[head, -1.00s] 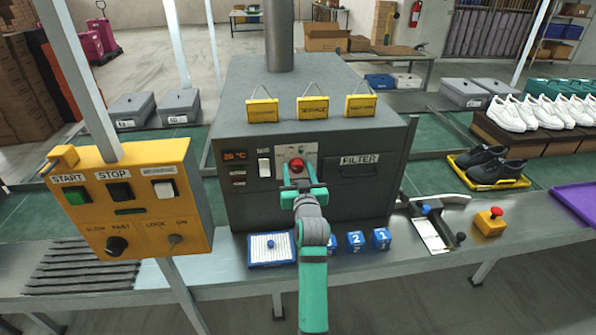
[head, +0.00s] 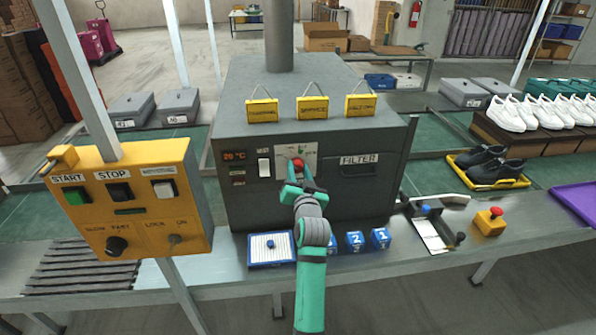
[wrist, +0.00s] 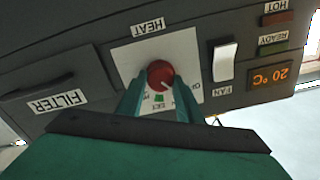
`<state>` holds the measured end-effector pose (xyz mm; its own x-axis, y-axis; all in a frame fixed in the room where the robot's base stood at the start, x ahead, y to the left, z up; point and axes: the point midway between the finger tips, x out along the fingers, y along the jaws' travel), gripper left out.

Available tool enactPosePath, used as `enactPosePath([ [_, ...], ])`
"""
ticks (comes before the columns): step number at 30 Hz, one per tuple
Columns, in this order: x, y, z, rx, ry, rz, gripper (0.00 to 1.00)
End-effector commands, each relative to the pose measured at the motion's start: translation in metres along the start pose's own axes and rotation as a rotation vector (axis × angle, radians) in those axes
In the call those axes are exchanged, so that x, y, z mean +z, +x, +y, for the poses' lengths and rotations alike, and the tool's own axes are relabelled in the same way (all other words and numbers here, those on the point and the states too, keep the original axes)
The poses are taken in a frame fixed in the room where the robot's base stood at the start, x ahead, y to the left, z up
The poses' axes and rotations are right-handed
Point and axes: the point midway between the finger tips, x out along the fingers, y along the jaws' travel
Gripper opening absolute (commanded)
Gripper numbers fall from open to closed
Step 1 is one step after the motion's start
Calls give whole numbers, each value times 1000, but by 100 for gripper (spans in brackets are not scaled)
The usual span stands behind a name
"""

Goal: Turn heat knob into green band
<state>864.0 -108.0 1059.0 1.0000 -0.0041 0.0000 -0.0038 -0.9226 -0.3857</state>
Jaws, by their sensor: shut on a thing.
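The red heat knob (head: 298,163) is on a light plate on the front of the dark grey oven. In the wrist view the knob (wrist: 160,74) shows with a white pointer mark, under an upside-down HEAT label. A small green band (wrist: 159,98) shows on the plate beside the knob, between my fingers. My gripper (wrist: 160,88) is shut on the knob, one teal finger at each side. In the head view my gripper (head: 303,176) reaches the knob from below and hides part of the plate.
A white FAN switch (head: 264,167) and a display reading 20 °C (head: 234,156) are left of the knob. The FILTER drawer (head: 360,168) is to the right. Several blue numbered blocks (head: 355,241) and a blue-framed tray (head: 270,249) stand on the bench below.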

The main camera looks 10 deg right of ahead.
Motion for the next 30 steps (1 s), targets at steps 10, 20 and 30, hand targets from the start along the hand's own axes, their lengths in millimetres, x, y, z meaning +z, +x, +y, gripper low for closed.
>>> enactPosePath([
  [10,0,0,1,-1,332,0,10],
  [20,1,0,2,-1,640,-1,10],
  [30,1,0,3,0,880,1,10],
])
